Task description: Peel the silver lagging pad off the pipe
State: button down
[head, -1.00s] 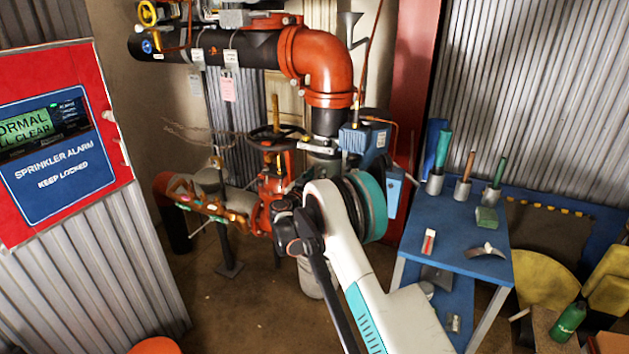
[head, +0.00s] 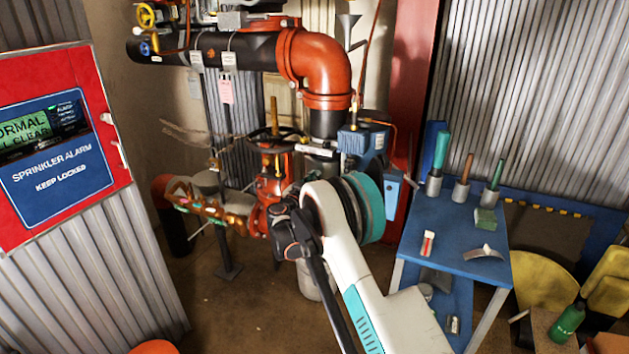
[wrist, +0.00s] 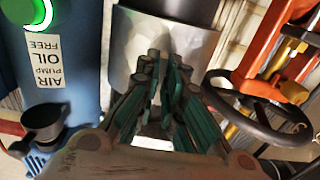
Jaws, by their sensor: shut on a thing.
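The silver lagging pad (wrist: 165,42) wraps the dark vertical pipe in the upper middle of the wrist view. In the head view a grey-silver sleeve (head: 321,163) shows on the riser below the red elbow, partly hidden by my arm. My gripper (wrist: 163,88), with dark teal fingers, reaches up to the pad's lower part and is shut on it. The fingers cover the gripped part, so I cannot tell how much is between them. The pad still sits around the pipe. In the head view my fingers are hidden behind my wrist.
A blue cylinder (wrist: 52,75) labelled for an oil-free air pump stands close left of my fingers. A black valve handwheel (wrist: 258,112) with red and yellow parts is close right. A blue tool bench (head: 455,235) stands right of my arm; a red alarm panel (head: 60,140) is left.

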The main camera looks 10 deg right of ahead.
jog(key=v, duration=0.8)
dwell(0.6)
